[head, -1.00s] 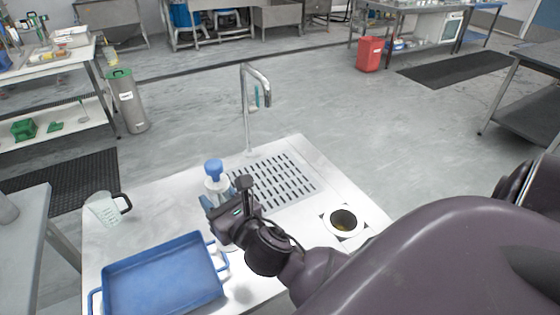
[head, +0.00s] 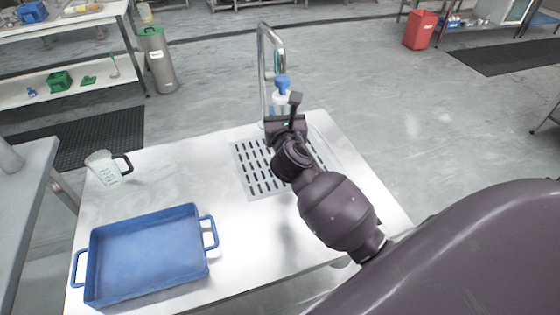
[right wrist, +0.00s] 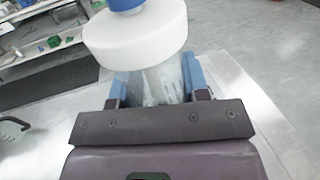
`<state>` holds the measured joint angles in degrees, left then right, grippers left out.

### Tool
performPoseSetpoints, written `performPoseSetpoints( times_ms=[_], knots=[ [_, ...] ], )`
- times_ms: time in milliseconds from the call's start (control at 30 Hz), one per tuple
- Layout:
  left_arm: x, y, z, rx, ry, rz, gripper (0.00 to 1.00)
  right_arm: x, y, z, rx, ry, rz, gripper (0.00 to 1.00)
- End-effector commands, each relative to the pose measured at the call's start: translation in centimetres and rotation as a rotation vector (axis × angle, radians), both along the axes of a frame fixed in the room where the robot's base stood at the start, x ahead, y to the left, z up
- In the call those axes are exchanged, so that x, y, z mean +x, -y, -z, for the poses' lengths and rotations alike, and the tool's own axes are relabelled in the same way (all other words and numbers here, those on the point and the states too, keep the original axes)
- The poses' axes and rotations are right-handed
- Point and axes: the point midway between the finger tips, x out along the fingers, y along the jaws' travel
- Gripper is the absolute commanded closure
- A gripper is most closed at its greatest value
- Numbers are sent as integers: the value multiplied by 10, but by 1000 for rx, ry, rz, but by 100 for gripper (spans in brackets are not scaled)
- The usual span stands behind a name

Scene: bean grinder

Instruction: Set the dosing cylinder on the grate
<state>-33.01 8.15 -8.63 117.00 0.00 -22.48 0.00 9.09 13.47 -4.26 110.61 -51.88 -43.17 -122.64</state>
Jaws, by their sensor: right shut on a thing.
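The dosing cylinder (head: 281,98) has a blue top, a white collar and a clear body. My right gripper (head: 284,118) is shut on it and mostly hides its lower part in the head view. In the right wrist view the cylinder (right wrist: 137,38) stands between the blue fingertips of the right gripper (right wrist: 158,80), which sit on both sides of the clear body. The slotted grate (head: 243,165) is set in the white tabletop. The gripper and cylinder are over its far part, near the tap; I cannot tell whether the cylinder touches it. My left gripper is not in view.
A tall metal tap (head: 262,70) rises just behind the grate, close to the cylinder. A blue tray (head: 150,255) lies at the table's front left. A clear measuring jug (head: 103,168) with a black handle stands at the left edge. The tabletop (head: 190,180) between is clear.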

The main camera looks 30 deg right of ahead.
Motion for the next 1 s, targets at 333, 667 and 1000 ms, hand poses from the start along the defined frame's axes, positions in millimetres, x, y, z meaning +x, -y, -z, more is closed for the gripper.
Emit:
performPoseSetpoints(
  times_ms=[333,667,1000],
  knots=[
    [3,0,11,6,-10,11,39,26,42,18,23,2,161,92],
    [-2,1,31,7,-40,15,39,25,41,61,23,0,159,92],
    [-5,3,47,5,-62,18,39,25,41,104,23,-5,158,92]
  ],
)
